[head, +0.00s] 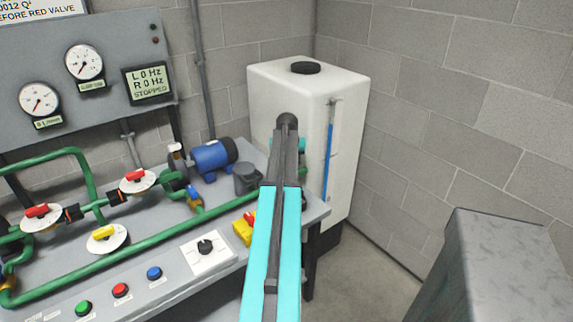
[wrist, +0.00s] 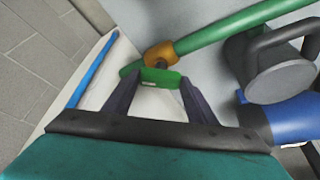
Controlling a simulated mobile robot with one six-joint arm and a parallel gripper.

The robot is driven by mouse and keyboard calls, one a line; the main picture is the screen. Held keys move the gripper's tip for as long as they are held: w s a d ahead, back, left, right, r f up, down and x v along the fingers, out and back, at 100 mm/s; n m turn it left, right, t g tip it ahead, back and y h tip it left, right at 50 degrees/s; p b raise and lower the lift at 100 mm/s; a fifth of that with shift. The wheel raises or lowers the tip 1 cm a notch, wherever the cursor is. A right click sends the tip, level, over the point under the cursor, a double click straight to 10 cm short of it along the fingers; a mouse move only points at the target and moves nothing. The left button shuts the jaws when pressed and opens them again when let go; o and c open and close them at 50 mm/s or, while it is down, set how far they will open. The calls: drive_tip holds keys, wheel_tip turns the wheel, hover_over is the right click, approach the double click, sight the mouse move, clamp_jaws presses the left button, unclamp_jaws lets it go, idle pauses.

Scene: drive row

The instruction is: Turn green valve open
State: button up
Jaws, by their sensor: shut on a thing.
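The green valve handle (wrist: 160,78) shows in the wrist view as a short green bar with a small white label. It sits just below a brass valve body (wrist: 160,54) at the end of a green pipe (wrist: 225,33). The handle lies at an angle across the line of that pipe. My gripper (wrist: 157,84) has one dark finger at each side of the handle and is shut on it. In the head view my own arm covers the green valve and the gripper.
A white tank (head: 345,140) with a blue level tube stands behind my arm. On the bench are a blue motor (head: 212,155), red-handled valves (head: 137,176) and a yellow-handled valve (head: 104,234). A grey metal box (head: 510,265) stands at right. The panel screen (head: 149,83) reads STOPPED.

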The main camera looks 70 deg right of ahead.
drive_tip(key=n, duration=0.2)
drive_tip(key=n+t, duration=0.1)
drive_tip(key=n, duration=0.1)
drive_tip(key=n+t+y, duration=0.1)
drive_tip(key=shift+d+r+n, duration=0.15)
drive_tip(key=shift+d+n, duration=0.15)
drive_tip(key=shift+n, duration=0.1)
drive_tip(key=shift+n+y+b, duration=0.3)
drive_tip(key=shift+n, duration=0.6)
drive_tip(key=shift+t, duration=0.3)
drive_tip(key=o, duration=1.1)
drive_tip(key=shift+c, duration=0.2)
drive_tip(key=shift+a, duration=0.1)
drive_tip(key=shift+s, duration=0.15)
drive_tip(key=b+v, duration=0.1)
drive_tip(key=v, duration=1.2)
drive_tip(key=shift+r+b, duration=0.35)
drive_tip(key=shift+b, duration=0.05)
